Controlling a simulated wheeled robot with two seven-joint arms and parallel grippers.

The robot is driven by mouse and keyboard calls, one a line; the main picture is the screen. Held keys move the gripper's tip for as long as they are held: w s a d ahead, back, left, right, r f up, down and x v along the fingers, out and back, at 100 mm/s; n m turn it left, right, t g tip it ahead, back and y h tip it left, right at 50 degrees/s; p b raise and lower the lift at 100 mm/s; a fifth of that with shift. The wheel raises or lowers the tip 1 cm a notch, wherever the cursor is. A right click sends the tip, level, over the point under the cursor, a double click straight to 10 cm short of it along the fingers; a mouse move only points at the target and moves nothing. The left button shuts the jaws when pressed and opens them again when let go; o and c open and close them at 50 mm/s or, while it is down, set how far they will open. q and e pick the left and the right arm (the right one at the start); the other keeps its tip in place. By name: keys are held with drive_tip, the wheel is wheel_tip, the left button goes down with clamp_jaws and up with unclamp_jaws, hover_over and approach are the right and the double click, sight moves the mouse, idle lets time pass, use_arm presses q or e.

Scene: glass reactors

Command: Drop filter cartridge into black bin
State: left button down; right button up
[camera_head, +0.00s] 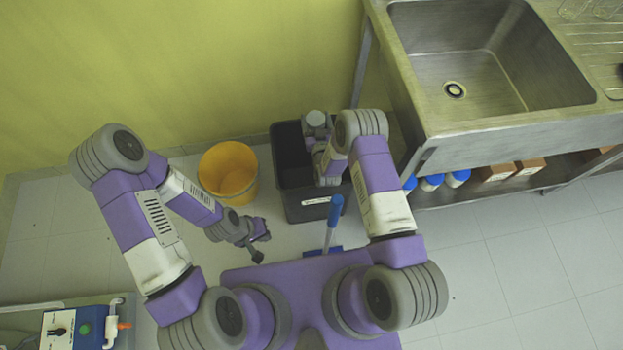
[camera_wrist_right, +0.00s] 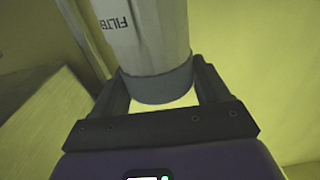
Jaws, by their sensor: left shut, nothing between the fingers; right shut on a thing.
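The filter cartridge is a pale cylinder with a dark grey end band and the printed word "FILTER". In the right wrist view the filter cartridge (camera_wrist_right: 150,35) stands between the two dark fingers of my right gripper (camera_wrist_right: 160,95), which is shut on it. In the head view the cartridge (camera_head: 316,122) shows its round grey end over the black bin (camera_head: 312,208). My right arm hides part of the bin and most of the right gripper. My left gripper (camera_head: 259,242) is shut and empty, low in front of the yellow bucket.
A yellow bucket (camera_head: 228,173) stands left of the bin. A blue-handled tool (camera_head: 333,222) stands in front of the bin. A steel sink bench (camera_head: 520,125) is at the right, with bottles (camera_head: 432,183) and boxes (camera_head: 497,172) on its lower shelf. A control box (camera_head: 72,328) is at lower left.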

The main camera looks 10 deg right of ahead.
drive_tip(key=shift+f+b, duration=1.9)
drive_tip(key=shift+f, duration=0.85)
drive_tip(key=o, duration=1.5)
drive_tip(key=shift+c, duration=0.2)
drive_tip(key=s+p, duration=0.2)
drive_tip(key=s, duration=0.5)
drive_tip(key=shift+s+p, duration=0.3)
